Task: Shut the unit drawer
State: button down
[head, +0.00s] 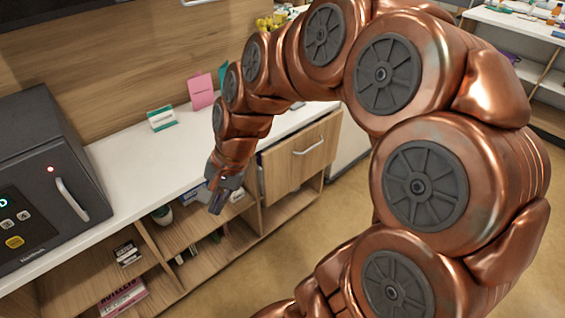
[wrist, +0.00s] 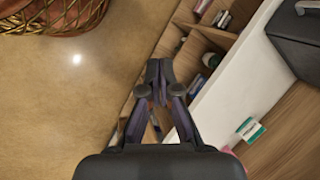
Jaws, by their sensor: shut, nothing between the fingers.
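The unit drawer (head: 301,158) has a light wood front with a metal bar handle (head: 308,148). In the head view it is under the white counter, right of my gripper. Its front seems to stand out from the unit, with a dark gap at its left edge; how far is hard to tell. My gripper (head: 216,203) points down in front of the open shelves, left of the drawer and apart from it. In the wrist view my gripper (wrist: 159,68) has its fingertips together with nothing between them. I cannot make out the drawer in the wrist view.
A dark box-shaped appliance (head: 45,185) stands on the white counter (head: 135,165) at left. A pink card (head: 202,91) and a green-white card (head: 161,118) stand farther along. Open shelves (head: 185,232) below hold small items.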

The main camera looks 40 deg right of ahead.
jog(key=w+d+f+m+t+b, duration=0.2)
jog(key=w+d+f+m+b, duration=0.15)
jog(key=w+d+m, duration=0.35)
jog(key=w+d+f+m+t+b, duration=0.25)
jog(key=w+d+f+m, duration=0.2)
jog(key=d, duration=0.35)
jog(key=d+f+m+t+h+b, duration=0.1)
jog(key=d+f+m, duration=0.2)
jog(key=d+m, duration=0.35)
jog(key=s+d+f+m+t+h+b, duration=0.1)
jog(key=d+f+m+h+b, duration=0.15)
jog(key=d, duration=0.65)
jog(key=d+f+m+t, duration=0.1)
jog(key=d+f+m, duration=0.35)
jog(key=d, duration=0.25)
jog(key=b, duration=0.1)
send_near(277, 155)
jog(key=shift+x, duration=3.1)
jog(key=shift+a, duration=0.1)
